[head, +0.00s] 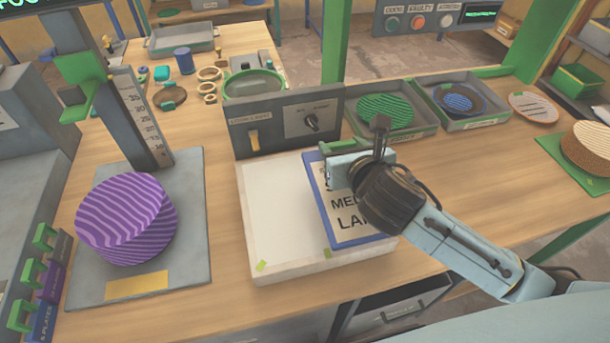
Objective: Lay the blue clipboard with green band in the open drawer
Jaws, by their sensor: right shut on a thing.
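The blue clipboard (316,192) lies over the right part of a white slab with a printed sheet on it. Below the table's front edge, a grey drawer (398,312) with a label shows partly. The tabletop and my arm hide much of it, and how far it is open is hard to tell. My left gripper is not in view.
The white slab (280,215) has a grey control panel (282,128) behind it. A purple striped disc stack (125,215) stands on a grey plate at left. Trays with green (386,109) and blue discs stand at the back right.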

